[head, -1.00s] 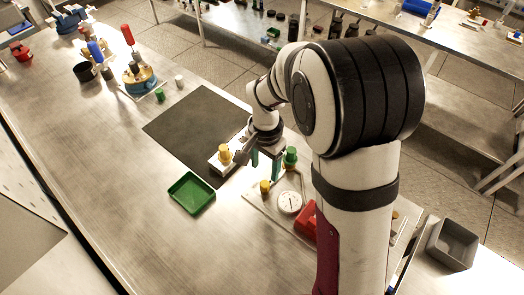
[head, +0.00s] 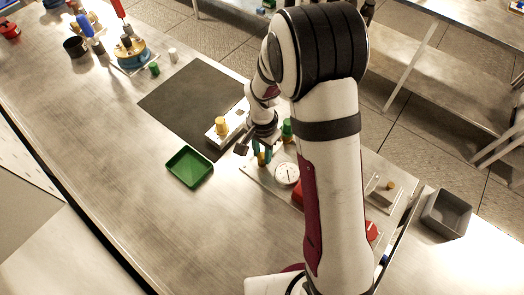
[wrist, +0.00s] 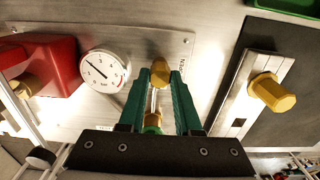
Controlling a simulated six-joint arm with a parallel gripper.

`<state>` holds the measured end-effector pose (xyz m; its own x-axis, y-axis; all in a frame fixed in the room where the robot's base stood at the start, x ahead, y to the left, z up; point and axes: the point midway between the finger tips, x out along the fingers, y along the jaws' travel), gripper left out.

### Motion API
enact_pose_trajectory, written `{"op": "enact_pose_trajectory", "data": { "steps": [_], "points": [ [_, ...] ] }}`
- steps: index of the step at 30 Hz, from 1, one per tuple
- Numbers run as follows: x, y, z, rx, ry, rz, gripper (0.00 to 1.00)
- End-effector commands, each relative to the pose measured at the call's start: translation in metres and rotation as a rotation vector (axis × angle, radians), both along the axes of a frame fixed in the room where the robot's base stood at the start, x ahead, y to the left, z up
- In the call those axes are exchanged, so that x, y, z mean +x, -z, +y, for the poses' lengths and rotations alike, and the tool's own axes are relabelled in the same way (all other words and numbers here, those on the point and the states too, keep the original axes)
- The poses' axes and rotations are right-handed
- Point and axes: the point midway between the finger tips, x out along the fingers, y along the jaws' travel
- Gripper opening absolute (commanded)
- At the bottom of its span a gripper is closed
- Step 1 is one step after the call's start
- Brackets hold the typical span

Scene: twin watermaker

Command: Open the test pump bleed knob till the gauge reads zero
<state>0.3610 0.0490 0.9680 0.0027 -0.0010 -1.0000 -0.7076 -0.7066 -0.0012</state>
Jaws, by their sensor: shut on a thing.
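My gripper (wrist: 158,84) has its two teal fingers closed around a small yellow knob (wrist: 160,70) on the test pump plate (wrist: 200,72); I take this for the bleed knob. In the head view my gripper (head: 262,153) is at the same knob, which is partly hidden. The round white gauge (wrist: 104,71) is just left of the fingers, its dark needle pointing up and left; its figures are too small to read surely. The gauge also shows in the head view (head: 287,174). A green-topped fitting (head: 287,128) stands behind the gripper.
A red block (wrist: 55,65) sits beside the gauge. A metal block with a larger yellow knob (wrist: 272,92) lies on the dark mat (head: 190,100). A green tray (head: 190,167) stands left of the plate, a grey bin (head: 447,213) to the right.

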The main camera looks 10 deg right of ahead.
Motion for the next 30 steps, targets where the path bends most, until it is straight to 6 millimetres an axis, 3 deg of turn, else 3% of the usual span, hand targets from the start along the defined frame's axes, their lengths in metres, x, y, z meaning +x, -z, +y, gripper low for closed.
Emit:
{"op": "enact_pose_trajectory", "data": {
  "steps": [14,30],
  "points": [
    [0.0001,-0.0004,0.0002,0.001,-0.050,0.001,0.00],
    [-0.0005,-0.0004,0.0006,0.002,-0.495,0.003,0.00]
  ]
}}
